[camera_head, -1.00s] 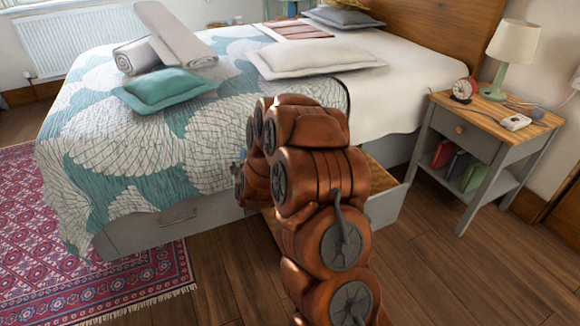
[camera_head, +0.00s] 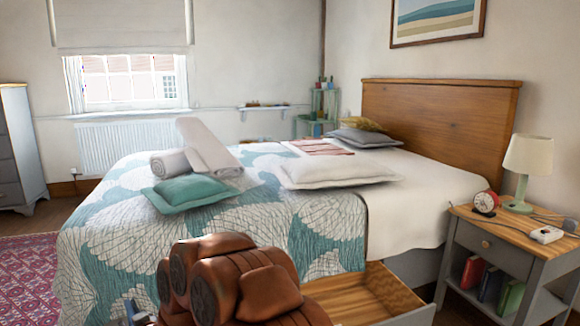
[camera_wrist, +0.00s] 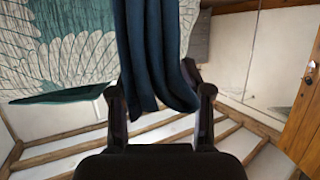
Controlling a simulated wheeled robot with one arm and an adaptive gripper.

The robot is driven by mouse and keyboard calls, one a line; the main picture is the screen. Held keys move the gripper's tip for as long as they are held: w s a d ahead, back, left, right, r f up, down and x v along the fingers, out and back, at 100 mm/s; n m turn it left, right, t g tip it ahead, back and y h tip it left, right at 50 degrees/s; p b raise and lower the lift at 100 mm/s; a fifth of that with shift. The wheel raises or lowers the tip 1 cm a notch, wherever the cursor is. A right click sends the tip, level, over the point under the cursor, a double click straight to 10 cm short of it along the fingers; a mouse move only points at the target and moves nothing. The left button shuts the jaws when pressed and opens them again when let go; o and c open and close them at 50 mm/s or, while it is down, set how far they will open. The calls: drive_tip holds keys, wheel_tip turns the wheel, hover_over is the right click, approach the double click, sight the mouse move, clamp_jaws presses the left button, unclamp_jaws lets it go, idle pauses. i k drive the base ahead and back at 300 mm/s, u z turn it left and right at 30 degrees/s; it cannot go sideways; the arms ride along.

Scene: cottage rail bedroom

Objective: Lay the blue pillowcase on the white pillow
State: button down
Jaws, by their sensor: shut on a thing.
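The white pillow (camera_head: 335,171) lies flat on the bed, near the middle of the mattress, with its top clear. The dark blue pillowcase (camera_wrist: 155,50) hangs in loose folds between the fingers of my gripper (camera_wrist: 160,98) in the wrist view. My gripper is shut on it. In the head view my brown arm fills the bottom centre, in front of the bed's side, and hides most of the gripper and cloth.
A teal cushion (camera_head: 190,192) and grey-white rolls (camera_head: 205,150) lie left of the pillow. A wooden drawer (camera_head: 360,292) stands open under the bed. The nightstand (camera_head: 480,245) at right holds a lamp (camera_head: 526,165) and a red clock (camera_head: 485,203).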

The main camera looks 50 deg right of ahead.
sight(336, 172)
drive_tip(key=u, duration=2.6)
drive_tip(key=k, duration=2.1)
drive_tip(key=z, duration=1.7)
